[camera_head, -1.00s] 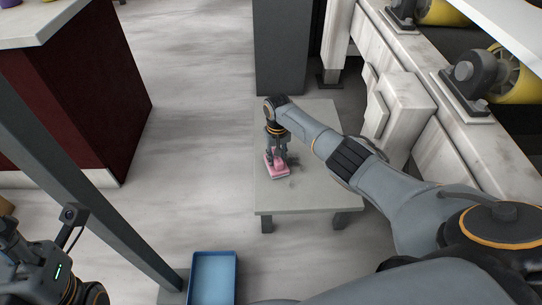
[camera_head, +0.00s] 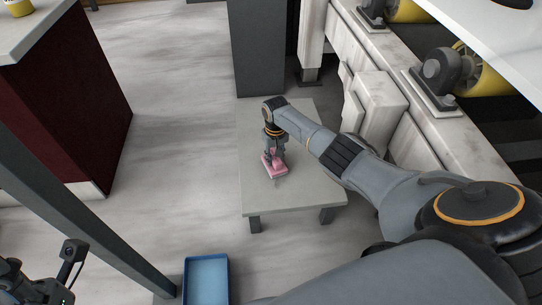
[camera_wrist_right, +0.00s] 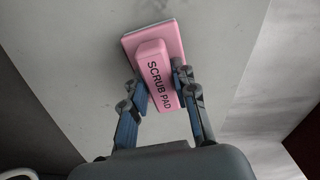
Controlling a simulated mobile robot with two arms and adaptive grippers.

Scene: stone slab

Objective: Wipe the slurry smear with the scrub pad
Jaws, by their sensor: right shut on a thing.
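The pink scrub pad (camera_head: 274,168) is on the pale slab table (camera_head: 290,197), left of its middle. My right gripper (camera_head: 274,153) is above the pad and shut on its handle. In the right wrist view, the fingers (camera_wrist_right: 161,92) flank the handle of the pad (camera_wrist_right: 153,60), which reads "SCRUB PAD". The pad's flat base appears against the slab top. A small faint mark (camera_head: 276,183) shows just in front of the pad; I cannot tell whether it is slurry. No clear dark smear shows; the pad and arm hide part of the slab. Only part of my left arm shows, without its fingers.
A blue tray (camera_head: 206,280) is on the floor in front of the slab. A grey post (camera_head: 90,210) slants across the left. A machine with yellow rollers (camera_head: 478,75) stands at the right, and a dark red counter (camera_head: 75,125) at the left.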

